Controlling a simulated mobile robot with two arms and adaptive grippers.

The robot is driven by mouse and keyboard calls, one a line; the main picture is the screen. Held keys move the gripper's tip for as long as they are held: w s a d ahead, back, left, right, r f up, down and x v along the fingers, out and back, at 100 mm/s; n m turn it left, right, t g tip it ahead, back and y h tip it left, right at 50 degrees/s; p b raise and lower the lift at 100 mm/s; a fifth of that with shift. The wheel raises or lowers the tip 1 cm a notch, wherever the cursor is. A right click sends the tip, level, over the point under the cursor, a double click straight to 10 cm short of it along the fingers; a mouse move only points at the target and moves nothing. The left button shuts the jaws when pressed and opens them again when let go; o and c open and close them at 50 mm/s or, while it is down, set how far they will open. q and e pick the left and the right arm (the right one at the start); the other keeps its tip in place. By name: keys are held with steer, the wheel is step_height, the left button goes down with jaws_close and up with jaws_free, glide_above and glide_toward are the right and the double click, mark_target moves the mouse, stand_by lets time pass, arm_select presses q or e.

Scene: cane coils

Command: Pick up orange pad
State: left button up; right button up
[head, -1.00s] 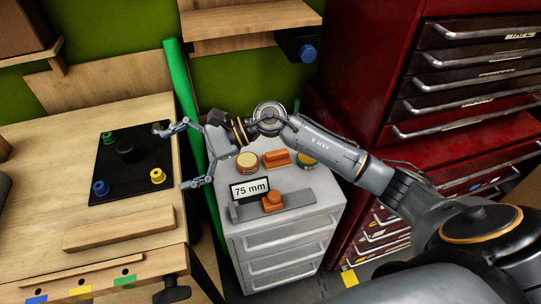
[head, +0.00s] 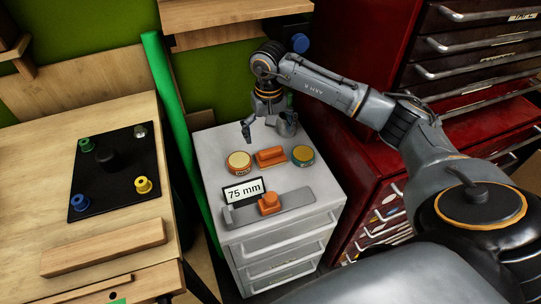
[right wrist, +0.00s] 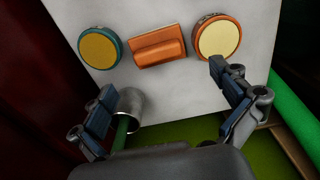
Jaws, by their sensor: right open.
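The orange pad (head: 270,157), a block with a raised ridge, lies on top of the grey drawer cabinet (head: 215,150) between two round tins. In the right wrist view the orange pad (right wrist: 158,47) is in full sight at top centre. My right gripper (head: 268,132) points down over the back of the cabinet top, behind the pad. Its fingers are wide apart and empty. In the wrist view the fingertips of my right gripper (right wrist: 162,82) lie on the near side of the pad, not around it. My left gripper is out of view.
A metal cup (right wrist: 130,106) stands by one finger. A 75 mm sign (head: 244,190) and a gauge with an orange slider (head: 269,204) are in front. A red drawer chest (head: 345,150) stands right.

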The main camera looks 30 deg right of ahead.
mark_target(271, 150)
steer(key=shift+d+f+p, duration=0.1)
steer(key=shift+f+p, duration=0.3)
steer(key=shift+f, duration=3.05)
steer(key=shift+s, duration=0.2)
steer(key=c, duration=1.3)
steer(key=shift+c, duration=0.9)
steer(key=shift+s, duration=0.1)
